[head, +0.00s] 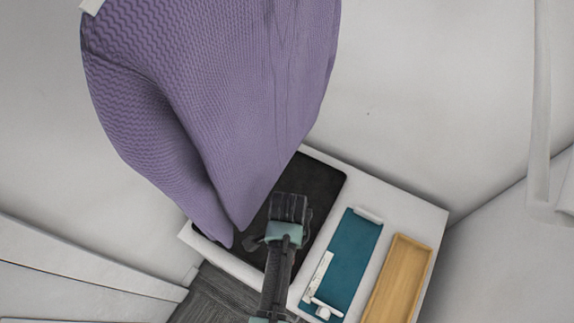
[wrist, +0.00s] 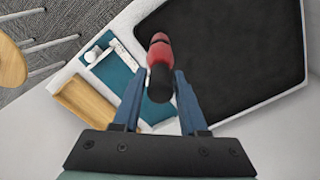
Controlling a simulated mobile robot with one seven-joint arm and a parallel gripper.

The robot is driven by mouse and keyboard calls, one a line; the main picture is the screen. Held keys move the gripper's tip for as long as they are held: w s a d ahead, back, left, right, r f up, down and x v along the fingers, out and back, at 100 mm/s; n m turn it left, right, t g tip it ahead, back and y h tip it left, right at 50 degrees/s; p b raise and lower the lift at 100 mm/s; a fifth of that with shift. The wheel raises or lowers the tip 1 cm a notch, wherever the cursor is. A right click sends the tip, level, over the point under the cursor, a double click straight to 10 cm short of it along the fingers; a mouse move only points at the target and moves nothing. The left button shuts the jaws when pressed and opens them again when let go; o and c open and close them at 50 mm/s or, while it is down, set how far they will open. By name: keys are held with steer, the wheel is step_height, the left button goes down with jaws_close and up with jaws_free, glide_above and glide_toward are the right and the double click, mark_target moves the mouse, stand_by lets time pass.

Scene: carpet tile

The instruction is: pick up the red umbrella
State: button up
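The red umbrella (wrist: 159,52) shows in the wrist view as a short, folded red shape with dark parts. Its near, dark end lies between the two blue fingers of my gripper (wrist: 160,82). The fingers come close to it on both sides; I cannot tell whether they press on it. In the head view my gripper (head: 288,208) is over the black mat (head: 320,187), and no red shows there. The umbrella is hidden in that view.
The mat lies on a white table (head: 404,199). To its right are a teal tray (head: 352,255) with white items and a wooden tray (head: 397,280). A large purple cloth-like shape (head: 210,90) hangs over the table's left part. Walls stand close behind.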

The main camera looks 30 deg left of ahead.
jaws_close()
stand_by(1.1)
